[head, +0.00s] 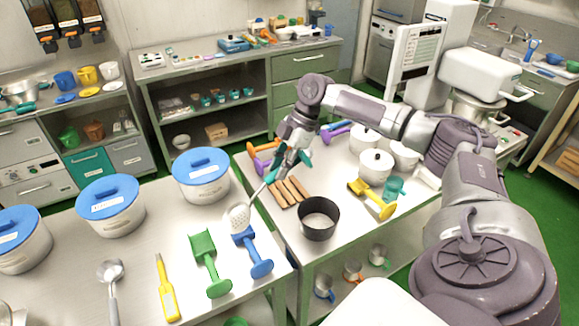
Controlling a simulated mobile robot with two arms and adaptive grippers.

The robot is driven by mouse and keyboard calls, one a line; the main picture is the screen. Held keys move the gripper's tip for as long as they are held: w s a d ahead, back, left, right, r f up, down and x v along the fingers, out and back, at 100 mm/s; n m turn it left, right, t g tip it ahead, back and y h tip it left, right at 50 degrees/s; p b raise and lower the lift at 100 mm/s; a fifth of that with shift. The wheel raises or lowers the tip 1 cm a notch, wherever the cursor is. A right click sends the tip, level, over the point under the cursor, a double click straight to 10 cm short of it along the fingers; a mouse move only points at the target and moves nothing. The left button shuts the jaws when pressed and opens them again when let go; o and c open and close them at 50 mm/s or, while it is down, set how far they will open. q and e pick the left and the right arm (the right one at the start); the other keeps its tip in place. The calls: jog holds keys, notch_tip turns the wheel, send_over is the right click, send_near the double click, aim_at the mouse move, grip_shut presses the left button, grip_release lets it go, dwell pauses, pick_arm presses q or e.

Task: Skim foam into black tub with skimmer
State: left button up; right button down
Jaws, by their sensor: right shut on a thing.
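My right gripper (284,172) is shut on the handle of the skimmer. The skimmer (238,215) has a pale perforated head that hangs down to the left of the gripper, near the gap between the two tables. It shows next to the blue scoop, and I cannot tell if it touches anything. The black tub (319,232) stands upright on the right table, to the right of the skimmer head. Its inside looks pale grey, and I cannot tell what is in it. No foam can be made out. My left gripper is not in view.
Pots with blue lids (201,163) stand on the left table. A blue scoop (257,262), a green scoop (207,262), a yellow tool (166,288) and a ladle (111,274) lie in front. Wooden sticks (290,191), white pots (375,168) and a yellow scoop (372,198) surround the tub.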

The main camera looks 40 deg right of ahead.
jog(key=t+y+b, duration=0.1)
jog(key=y+b, duration=0.3)
jog(key=b, duration=0.2)
jog(key=shift+w+y, duration=0.1)
jog(key=shift+y, duration=0.3)
jog(key=shift+r+y+b, duration=0.25)
jog(key=shift+y+b, duration=0.05)
jog(key=shift+b, duration=0.05)
jog(key=shift+r, duration=0.3)
jog(key=shift+a, duration=0.1)
